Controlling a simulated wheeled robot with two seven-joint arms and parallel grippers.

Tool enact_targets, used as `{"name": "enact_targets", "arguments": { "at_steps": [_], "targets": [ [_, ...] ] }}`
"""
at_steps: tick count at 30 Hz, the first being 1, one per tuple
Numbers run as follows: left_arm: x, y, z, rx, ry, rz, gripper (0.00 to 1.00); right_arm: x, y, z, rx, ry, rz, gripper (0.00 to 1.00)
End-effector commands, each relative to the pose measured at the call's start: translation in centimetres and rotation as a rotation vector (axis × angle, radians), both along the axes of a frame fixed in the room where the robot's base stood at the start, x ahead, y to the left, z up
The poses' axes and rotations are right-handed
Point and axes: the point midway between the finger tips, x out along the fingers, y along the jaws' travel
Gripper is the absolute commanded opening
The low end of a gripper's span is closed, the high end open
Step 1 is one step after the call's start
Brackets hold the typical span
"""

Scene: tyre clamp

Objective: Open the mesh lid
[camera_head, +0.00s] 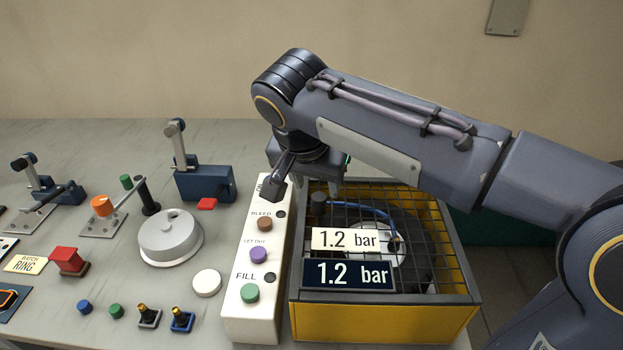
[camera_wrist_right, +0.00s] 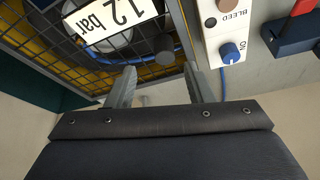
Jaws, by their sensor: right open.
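The mesh lid (camera_head: 447,262) is a dark wire grid in a dark frame, lying flat and closed over the yellow box (camera_head: 380,322). Under it show a dark tyre with a pale hub and a blue hose. The lid also shows at the upper left of the right wrist view (camera_wrist_right: 152,72). My right gripper (camera_head: 302,182) is open and empty, above the lid's far left corner and the far end of the white panel. In the wrist view its two fingers (camera_wrist_right: 161,88) stand apart at the lid's edge. Contact cannot be told. My left gripper is not in view.
A white button panel (camera_head: 250,322) stands along the box's left side; its blue knob (camera_wrist_right: 231,53) is close to one finger. Two 1.2 bar signs (camera_head: 348,274) show over the mesh. Levers, buttons and a grey round housing (camera_head: 170,240) fill the bench to the left.

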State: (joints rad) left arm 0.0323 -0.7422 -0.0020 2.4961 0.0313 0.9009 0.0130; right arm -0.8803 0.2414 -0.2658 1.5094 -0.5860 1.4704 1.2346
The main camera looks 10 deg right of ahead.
Motion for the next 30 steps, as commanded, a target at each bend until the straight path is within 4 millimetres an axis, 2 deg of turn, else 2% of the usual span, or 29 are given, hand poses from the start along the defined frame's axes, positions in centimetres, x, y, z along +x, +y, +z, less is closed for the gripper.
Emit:
{"name": "enact_targets", "arguments": {
  "at_steps": [7, 19, 24, 30],
  "targets": [
    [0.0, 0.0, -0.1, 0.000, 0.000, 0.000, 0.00, 0.4, -0.1, -0.9, -0.008, -0.001, -0.005, 0.48],
    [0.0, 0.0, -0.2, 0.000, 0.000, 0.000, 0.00, 2.2, -1.3, -6.3, -0.007, 0.000, -0.003, 0.48],
    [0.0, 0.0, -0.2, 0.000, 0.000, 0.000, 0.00, 2.5, -1.5, -7.2, -0.005, -0.002, -0.003, 0.48],
    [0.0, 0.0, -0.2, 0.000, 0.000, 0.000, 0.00, 2.5, -1.5, -7.2, -0.004, -0.002, -0.003, 0.48]
  ]
}}
